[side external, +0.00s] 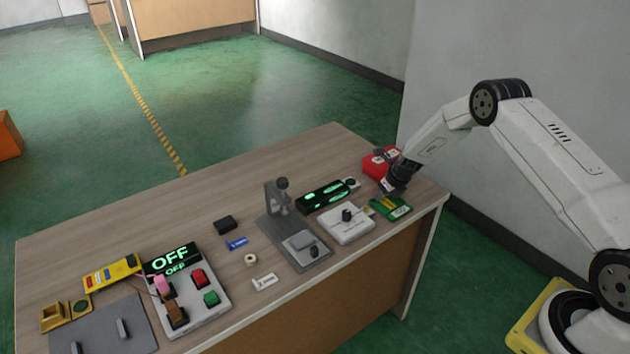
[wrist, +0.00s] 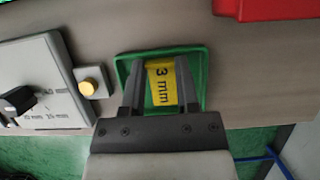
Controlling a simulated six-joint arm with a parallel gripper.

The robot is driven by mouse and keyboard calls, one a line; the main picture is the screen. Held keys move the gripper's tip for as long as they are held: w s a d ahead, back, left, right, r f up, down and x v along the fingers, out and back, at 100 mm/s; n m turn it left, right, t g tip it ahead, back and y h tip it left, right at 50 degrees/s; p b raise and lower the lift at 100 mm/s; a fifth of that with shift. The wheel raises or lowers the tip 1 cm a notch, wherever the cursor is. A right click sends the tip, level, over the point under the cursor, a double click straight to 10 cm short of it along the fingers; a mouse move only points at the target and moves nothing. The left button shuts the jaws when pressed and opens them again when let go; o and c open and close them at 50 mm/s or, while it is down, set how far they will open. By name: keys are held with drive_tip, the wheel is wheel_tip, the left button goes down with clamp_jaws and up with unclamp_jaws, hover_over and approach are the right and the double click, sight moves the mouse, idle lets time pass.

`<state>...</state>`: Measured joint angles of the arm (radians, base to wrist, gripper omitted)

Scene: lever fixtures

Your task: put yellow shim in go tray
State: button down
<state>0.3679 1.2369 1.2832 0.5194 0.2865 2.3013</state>
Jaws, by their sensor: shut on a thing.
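The yellow shim (wrist: 161,84), marked "3 mm", is between the fingers of my gripper (wrist: 160,92) in the wrist view. My gripper is shut on it, over the green tray (wrist: 203,62). In the side view my gripper (side external: 388,190) is at the right end of the table, close above the green tray (side external: 403,212). A yellow patch shows at the tray there, beside a small label. I cannot tell whether the shim touches the tray floor.
A red tray (side external: 372,168) stands behind the green one. A white dial fixture (side external: 346,226) is to its left, with a yellow button (wrist: 90,88) at its edge. A grey lever press (side external: 290,235), a black lit display (side external: 325,197) and an OFF control box (side external: 188,290) stand further left.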

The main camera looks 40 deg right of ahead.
drive_tip(key=shift+c, duration=1.8)
unclamp_jaws()
drive_tip(key=shift+s+f, duration=0.1)
drive_tip(key=shift+f, duration=0.35)
drive_tip(key=shift+r, duration=1.05)
drive_tip(key=v, duration=1.1)
drive_tip(key=shift+r, duration=0.1)
